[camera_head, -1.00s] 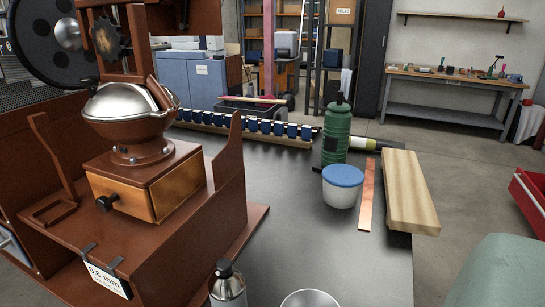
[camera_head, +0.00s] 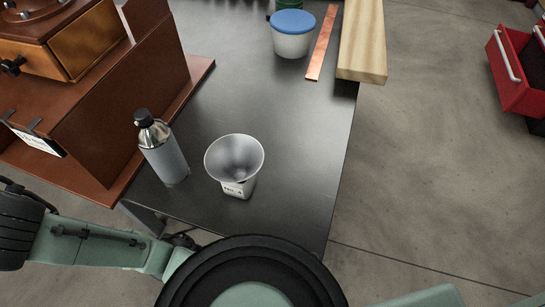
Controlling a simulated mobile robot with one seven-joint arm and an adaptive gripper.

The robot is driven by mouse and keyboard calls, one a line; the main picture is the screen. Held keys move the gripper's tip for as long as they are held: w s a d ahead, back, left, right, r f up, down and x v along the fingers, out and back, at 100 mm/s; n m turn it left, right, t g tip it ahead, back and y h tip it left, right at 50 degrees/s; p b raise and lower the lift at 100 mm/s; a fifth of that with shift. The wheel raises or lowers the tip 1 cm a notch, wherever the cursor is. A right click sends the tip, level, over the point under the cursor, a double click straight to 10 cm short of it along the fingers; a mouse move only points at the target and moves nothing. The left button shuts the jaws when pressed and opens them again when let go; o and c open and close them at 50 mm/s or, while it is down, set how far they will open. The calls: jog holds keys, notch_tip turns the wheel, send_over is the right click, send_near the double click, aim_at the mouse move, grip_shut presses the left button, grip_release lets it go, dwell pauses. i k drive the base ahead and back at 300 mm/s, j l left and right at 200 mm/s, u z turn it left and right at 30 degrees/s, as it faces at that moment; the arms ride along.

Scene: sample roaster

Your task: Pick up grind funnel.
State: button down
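The grind funnel (camera_head: 233,160) is a grey metal cone, wide end up, on a small pale base marked with a label that seems to read "No. 4". It stands upright near the front edge of the dark table (camera_head: 270,120). A grey bottle with a black cap (camera_head: 164,150) stands just to its left, apart from it. Parts of my green and black arm cross the bottom of the view, in front of the table edge. My gripper's fingers do not show.
A brown wooden grinder stand (camera_head: 120,110) fills the left. A white tub with a blue lid (camera_head: 292,36), a copper strip (camera_head: 322,42) and a wooden block (camera_head: 362,45) lie at the back. A red drawer cart (camera_head: 512,75) stands right. Table right of the funnel is clear.

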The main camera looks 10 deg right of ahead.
aim_at(234, 158)
jog(key=l+u, duration=0.1)
jog(key=u, duration=0.2)
jog(key=k+l+u, duration=0.1)
jog(key=u, duration=0.25)
jog(key=k+l+u, duration=0.2)
jog(key=u, duration=0.2)
jog(key=k+l+u, duration=0.25)
jog(key=u, duration=0.15)
jog(key=k+z, duration=0.1)
jog(key=z, duration=0.3)
jog(key=k+l+z, duration=0.1)
jog(key=z, duration=0.35)
jog(key=l+z, duration=0.2)
jog(key=z, duration=0.2)
jog(key=k+l+z, duration=0.1)
jog(key=z, duration=0.35)
